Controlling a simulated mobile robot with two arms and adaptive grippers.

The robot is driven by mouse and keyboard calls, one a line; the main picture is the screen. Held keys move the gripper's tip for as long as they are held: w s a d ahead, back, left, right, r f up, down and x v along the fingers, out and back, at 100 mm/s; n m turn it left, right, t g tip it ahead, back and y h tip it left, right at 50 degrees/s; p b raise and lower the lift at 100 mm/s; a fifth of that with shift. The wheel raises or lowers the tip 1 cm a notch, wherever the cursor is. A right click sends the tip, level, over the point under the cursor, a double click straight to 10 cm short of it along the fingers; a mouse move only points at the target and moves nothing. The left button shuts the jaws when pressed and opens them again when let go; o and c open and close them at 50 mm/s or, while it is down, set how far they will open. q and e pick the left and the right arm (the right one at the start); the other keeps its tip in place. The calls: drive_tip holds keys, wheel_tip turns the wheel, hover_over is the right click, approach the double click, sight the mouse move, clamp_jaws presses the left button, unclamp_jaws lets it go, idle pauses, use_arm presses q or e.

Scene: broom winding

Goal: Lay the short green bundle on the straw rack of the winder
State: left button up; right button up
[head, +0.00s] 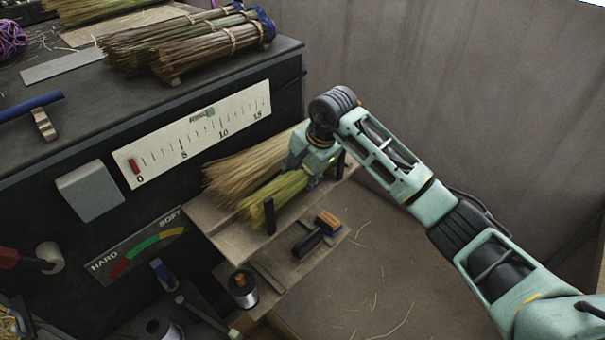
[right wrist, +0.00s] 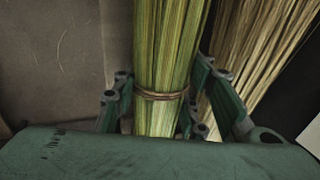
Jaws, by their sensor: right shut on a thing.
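The short green bundle (head: 273,197) is at the straw rack (head: 220,229), a wooden shelf on the winder's front. In the right wrist view the bundle (right wrist: 168,60) stretches away from my right gripper (right wrist: 165,112), tied with a brown band. My right gripper (head: 312,163) is shut on the bundle near its tied end. A paler straw bundle (head: 252,163) lies just behind it, and it also shows in the right wrist view (right wrist: 262,50). I cannot tell whether the green bundle touches the shelf. My left gripper is not in view.
A dark post (head: 269,216) stands at the rack's front edge. A brush with an orange top (head: 318,233) and a wire spool (head: 243,289) sit in front. Finished brooms (head: 185,45) lie on the winder's top (head: 130,110).

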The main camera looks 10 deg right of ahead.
drive_tip(key=o, duration=1.2)
drive_tip(key=v, duration=1.2)
